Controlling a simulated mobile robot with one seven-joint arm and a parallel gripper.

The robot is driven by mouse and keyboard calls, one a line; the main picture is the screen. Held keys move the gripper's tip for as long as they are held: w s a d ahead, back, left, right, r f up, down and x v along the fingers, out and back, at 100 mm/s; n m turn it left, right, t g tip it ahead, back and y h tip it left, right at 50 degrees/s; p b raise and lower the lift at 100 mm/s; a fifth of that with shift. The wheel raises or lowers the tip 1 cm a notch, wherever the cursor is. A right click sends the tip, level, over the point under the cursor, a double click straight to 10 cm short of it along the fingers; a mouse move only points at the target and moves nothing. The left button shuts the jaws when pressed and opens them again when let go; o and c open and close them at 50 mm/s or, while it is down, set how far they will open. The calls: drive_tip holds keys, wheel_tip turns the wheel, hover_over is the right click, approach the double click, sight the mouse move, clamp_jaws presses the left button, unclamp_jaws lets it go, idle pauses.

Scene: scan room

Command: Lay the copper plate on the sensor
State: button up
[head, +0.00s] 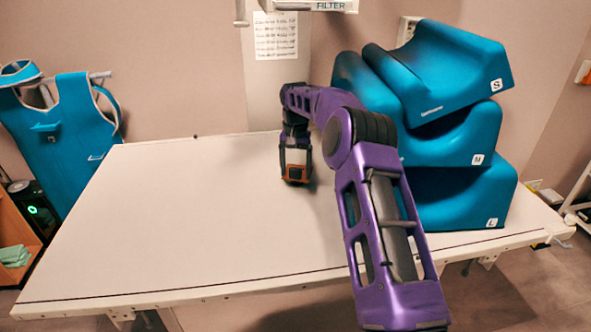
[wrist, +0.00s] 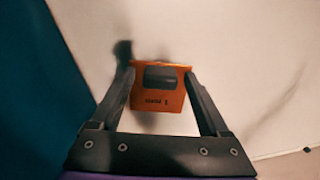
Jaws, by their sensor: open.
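The copper plate (wrist: 160,96) is a small orange square with a dark raised grip block and small dark print, seen in the wrist view. It also shows as an orange patch (head: 297,166) low between the fingers in the head view. My gripper (head: 296,178) points down over the far middle of the table. In the wrist view my gripper (wrist: 160,74) is open, with one finger on each side of the plate's block. I cannot tell whether the fingers touch it. I cannot make out a sensor in either view.
The white table (head: 150,235) is clear on the left and in front. Teal foam wedges (head: 440,140) are stacked on its right, close to my arm. A teal apron (head: 65,130) hangs at the left. A box marked FILTER (head: 325,5) hangs above.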

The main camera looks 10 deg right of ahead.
sight(295, 168)
wheel_tip(295, 168, up, 12)
drive_tip(key=p, duration=0.2)
idle(0.4)
